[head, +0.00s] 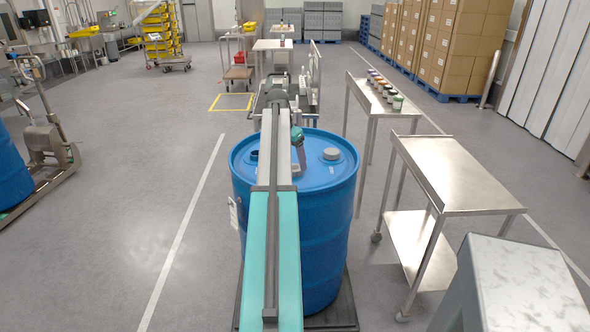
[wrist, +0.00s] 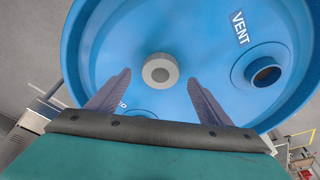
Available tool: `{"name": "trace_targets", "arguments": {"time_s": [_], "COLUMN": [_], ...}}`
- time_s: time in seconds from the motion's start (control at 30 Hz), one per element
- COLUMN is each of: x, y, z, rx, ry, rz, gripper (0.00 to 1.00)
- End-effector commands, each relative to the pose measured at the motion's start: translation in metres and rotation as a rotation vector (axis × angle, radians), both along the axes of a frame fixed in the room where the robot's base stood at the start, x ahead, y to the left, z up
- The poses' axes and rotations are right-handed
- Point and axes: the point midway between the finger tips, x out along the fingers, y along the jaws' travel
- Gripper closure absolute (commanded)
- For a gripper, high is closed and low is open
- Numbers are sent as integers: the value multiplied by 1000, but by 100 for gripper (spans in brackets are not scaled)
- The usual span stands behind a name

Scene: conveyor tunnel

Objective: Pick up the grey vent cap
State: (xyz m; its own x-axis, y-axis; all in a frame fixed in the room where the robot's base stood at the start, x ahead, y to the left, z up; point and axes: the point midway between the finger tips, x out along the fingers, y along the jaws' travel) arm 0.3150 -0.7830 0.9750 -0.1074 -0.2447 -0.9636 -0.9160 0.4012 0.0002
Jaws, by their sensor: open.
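My gripper (wrist: 160,76) is open and empty above the lid, one finger either side of the cap in the picture. The gap to the cap is hard to judge. The drum (head: 325,215) has an open dark vent hole (wrist: 265,71) beside a VENT label.
Another grey fitting (head: 332,153) sits on the lid's right side. A steel cart (head: 455,175) stands right of the drum, and a table with several jars (head: 384,88) is behind it. The floor to the left is largely clear.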

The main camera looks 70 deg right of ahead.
Motion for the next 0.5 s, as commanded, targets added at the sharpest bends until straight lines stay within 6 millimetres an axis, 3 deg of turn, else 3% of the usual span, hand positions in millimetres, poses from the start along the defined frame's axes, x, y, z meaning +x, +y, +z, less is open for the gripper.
{"name": "trace_targets", "arguments": {"time_s": [0.3, 0.5], "x": [-3, -4], "y": [-7, -8], "z": [-28, -30], "rx": [0, 0], "ry": [0, 0], "rz": [-1, -2], "gripper": [27, 27]}}
